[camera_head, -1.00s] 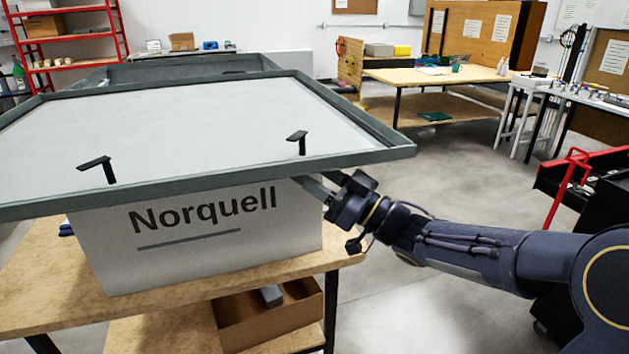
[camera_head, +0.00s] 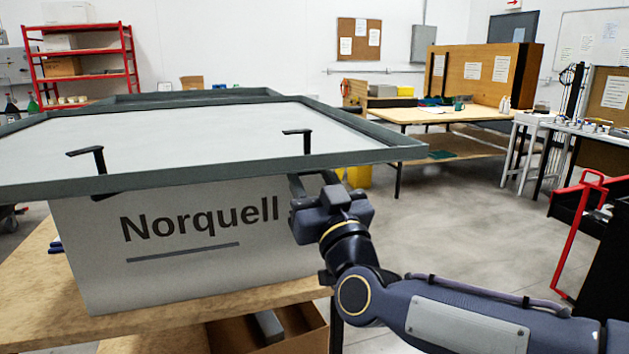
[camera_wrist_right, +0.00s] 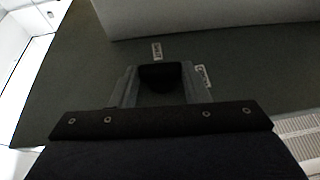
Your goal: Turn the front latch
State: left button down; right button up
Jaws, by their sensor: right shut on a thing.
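The Norquell analyser (camera_head: 200,265) is a pale box under a wide grey lid with a dark rim (camera_head: 240,170). My right gripper (camera_head: 297,184) reaches under the lid's overhang at the box's right corner. In the right wrist view, the gripper (camera_wrist_right: 160,88) has its two grey fingers shut on a dark latch knob (camera_wrist_right: 160,72) on a dark grey surface. The latch is hidden in the head view. My left gripper is out of view.
The analyser stands on a wooden bench (camera_head: 40,300) with a cardboard box (camera_head: 300,335) below. Open floor lies to the right, before a red-handled cart (camera_head: 580,215).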

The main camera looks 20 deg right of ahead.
jog(key=shift+a+m+h+p, duration=0.15)
jog(key=shift+m+h+p, duration=0.25)
jog(key=shift+h, duration=0.6)
jog(key=o, duration=1)
jog(key=shift+s, duration=0.15)
jog(key=v, duration=0.7)
jog(key=shift+s+f, duration=0.2)
jog(key=shift+s, duration=0.05)
